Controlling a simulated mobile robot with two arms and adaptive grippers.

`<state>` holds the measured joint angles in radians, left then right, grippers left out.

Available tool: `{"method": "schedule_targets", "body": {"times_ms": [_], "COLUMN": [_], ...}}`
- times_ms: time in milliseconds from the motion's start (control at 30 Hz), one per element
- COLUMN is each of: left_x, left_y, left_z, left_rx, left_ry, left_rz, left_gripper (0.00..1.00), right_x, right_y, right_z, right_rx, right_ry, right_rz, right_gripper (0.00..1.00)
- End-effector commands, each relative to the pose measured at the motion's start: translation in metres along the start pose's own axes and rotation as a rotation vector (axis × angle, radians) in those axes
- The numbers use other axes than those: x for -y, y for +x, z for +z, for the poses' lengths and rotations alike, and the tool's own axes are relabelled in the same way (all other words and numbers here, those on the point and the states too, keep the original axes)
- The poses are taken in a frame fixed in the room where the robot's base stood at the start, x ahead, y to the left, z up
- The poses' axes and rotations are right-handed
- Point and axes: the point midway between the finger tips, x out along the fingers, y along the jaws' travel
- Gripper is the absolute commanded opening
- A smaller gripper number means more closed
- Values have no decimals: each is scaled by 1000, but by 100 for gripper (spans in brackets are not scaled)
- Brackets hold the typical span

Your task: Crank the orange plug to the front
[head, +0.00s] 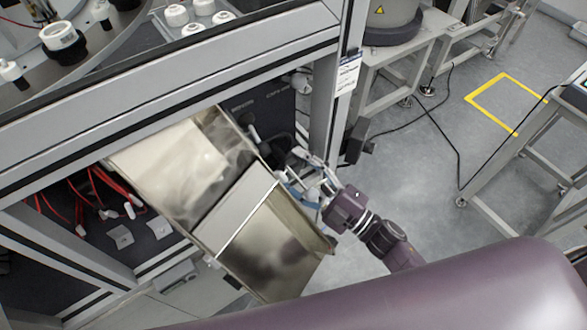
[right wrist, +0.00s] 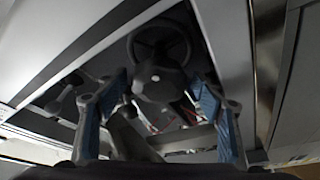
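No orange plug shows in either view. My right gripper (head: 303,174) reaches in from the lower right in the head view, beside a dark machine panel (head: 268,103) under the frame. In the right wrist view its blue-padded fingers (right wrist: 160,108) are spread apart with nothing clamped between them. Beyond them is a dark grey handwheel (right wrist: 159,42) with a rounded hub and lever-like arms. Whether the fingers touch it I cannot tell. In the head view the wheel area is dark and partly hidden by the gripper. My left gripper is not in view.
A shiny metal chute (head: 275,250) lies left of and below my right gripper. A grey frame post (head: 325,115) stands close above it. Red cables (head: 95,190) run under the frame at left. Open floor (head: 425,180) lies to the right, crossed by black cables.

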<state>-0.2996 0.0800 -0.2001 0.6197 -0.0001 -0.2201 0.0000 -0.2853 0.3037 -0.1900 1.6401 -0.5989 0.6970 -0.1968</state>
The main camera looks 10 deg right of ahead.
Motion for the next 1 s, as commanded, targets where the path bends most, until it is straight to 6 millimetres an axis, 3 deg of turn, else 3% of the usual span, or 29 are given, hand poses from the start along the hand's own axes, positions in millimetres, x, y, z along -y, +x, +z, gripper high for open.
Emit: {"method": "schedule_targets", "body": {"times_ms": [367, 800, 1000], "left_x": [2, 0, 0], "left_y": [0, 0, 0], "left_z": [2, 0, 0], "left_rx": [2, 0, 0], "left_ry": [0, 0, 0], "left_rz": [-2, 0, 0], "left_gripper": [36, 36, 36], "right_x": [0, 1, 1], "right_y": [-6, -91, -115], "right_z": [0, 0, 0], "right_rx": [-1, 1, 0], "right_ry": [0, 1, 0], "right_rz": [-1, -3, -1], "right_gripper": [65, 65, 65]}}
